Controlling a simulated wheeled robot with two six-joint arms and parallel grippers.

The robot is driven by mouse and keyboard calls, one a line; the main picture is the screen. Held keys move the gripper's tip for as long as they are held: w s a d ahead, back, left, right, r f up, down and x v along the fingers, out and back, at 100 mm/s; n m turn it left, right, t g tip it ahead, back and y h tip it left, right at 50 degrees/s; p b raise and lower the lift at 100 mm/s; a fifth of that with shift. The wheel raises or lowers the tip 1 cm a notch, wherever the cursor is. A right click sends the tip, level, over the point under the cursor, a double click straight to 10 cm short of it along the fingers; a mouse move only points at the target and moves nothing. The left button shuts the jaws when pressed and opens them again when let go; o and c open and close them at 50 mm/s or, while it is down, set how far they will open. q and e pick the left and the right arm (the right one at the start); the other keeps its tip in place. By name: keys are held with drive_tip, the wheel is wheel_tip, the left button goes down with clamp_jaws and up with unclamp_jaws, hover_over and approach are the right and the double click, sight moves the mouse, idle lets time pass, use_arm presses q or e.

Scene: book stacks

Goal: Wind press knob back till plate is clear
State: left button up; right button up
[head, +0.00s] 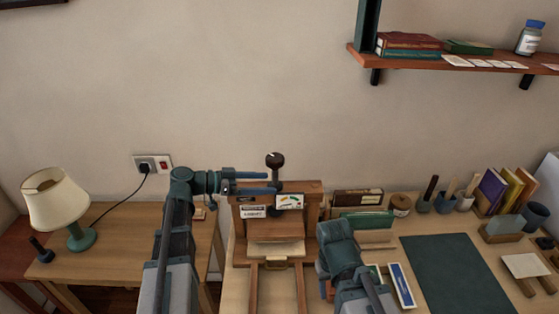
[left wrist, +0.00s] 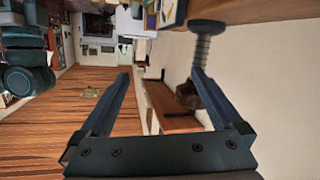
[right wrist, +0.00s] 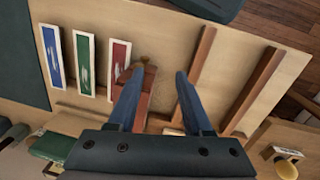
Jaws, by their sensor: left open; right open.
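The press (head: 305,188) is a wooden frame at the middle of the desk, with a label and a coloured gauge on its front. Its dark knob (head: 275,160) tops an upright screw. My left gripper (head: 272,183) is open beside the screw, below the knob. In the left wrist view, the threaded screw (left wrist: 203,48) runs to the knob (left wrist: 186,97), which is partly hidden behind one finger. A pale board (head: 275,249) shows low in the press; the plate's contact with it cannot be told. My right gripper (right wrist: 160,75) is open above the desk, beside a reddish wooden block (right wrist: 140,100).
Two wooden rails (head: 252,290) run forward from the press. Blue, green and red cards (right wrist: 52,57) lie right of it, near a dark green mat (head: 455,272). Tool cups and books crowd the back right. A lamp (head: 60,205) stands on the left table.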

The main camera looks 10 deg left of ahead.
sight(275, 163)
use_arm(q)
drive_tip(key=w+a+r+m+t+h, duration=0.1)
drive_tip(key=w+a+r+t, duration=0.2)
drive_tip(key=a, duration=0.4)
drive_tip(key=s+x, duration=0.1)
drive_tip(key=x, duration=1.2)
drive_tip(key=shift+w+d+r+b, duration=0.15)
drive_tip(key=shift+d+r+b, duration=0.3)
drive_tip(key=shift+d, duration=0.05)
drive_tip(key=shift+c, duration=0.2)
drive_tip(key=c, duration=1.3)
drive_tip(key=shift+n+t, duration=0.3)
drive_tip(key=shift+t, duration=0.1)
